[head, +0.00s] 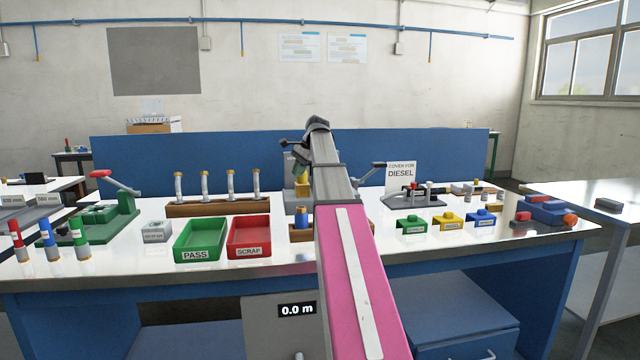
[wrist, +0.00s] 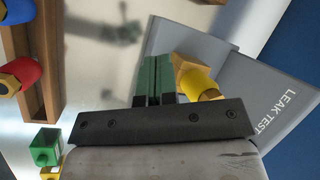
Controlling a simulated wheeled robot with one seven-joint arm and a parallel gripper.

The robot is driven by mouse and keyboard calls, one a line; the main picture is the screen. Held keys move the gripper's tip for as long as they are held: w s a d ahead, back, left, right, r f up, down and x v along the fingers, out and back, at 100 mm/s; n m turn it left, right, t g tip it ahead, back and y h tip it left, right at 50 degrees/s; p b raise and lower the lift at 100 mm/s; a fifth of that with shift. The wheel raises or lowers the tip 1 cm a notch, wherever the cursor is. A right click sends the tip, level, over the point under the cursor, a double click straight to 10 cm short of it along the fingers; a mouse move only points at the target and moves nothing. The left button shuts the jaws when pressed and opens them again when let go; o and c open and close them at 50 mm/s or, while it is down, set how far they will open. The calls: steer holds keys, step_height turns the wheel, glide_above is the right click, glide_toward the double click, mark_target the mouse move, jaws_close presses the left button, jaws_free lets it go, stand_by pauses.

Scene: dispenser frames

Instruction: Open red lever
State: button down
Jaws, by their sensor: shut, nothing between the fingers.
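A lever with a red grip (head: 101,174) shows in the head view at the far left. Its pale arm slopes down to the right to a green bench device (head: 108,213). It is not seen in the wrist view. My gripper (head: 300,164) is far to the right of it, over the middle of the bench, partly hidden by my own arm. In the wrist view its green fingers (wrist: 154,75) are pressed together with nothing between them. They are beside a yellow part (wrist: 198,84) at a grey LEAK TEST fixture (wrist: 262,92); contact cannot be told.
A green PASS tray (head: 203,257) and a red SCRAP tray (head: 249,252) stand at the bench front. Behind them is a wooden rack (head: 215,208) with several upright parts. A black-handled lever (head: 375,166) rises right of my arm. A blue partition (head: 230,160) closes the back.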

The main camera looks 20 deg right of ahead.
steer(key=d+f+n+h, duration=0.2)
steer(key=n+h, duration=0.1)
steer(key=n, duration=0.1)
steer(key=d+f+n+t+h, duration=0.1)
steer(key=d+f+n+h, duration=0.1)
steer(key=n+h, duration=0.1)
steer(key=w+d+f+n+t+h, duration=0.1)
steer(key=d+f+n+h, duration=0.1)
steer(key=n+h, duration=0.2)
steer(key=shift+d+f+n, duration=0.15)
steer(key=shift+f+n, duration=0.2)
steer(key=shift+n, duration=0.65)
steer(key=shift+d+r, duration=0.15)
steer(key=shift+d, duration=1)
steer(key=shift+d+t, duration=0.3)
steer(key=shift+d, duration=0.35)
steer(key=shift+s+d, duration=0.1)
steer(key=shift+s+d+n, duration=0.15)
steer(key=shift+s+n, duration=0.05)
steer(key=shift+n, duration=0.2)
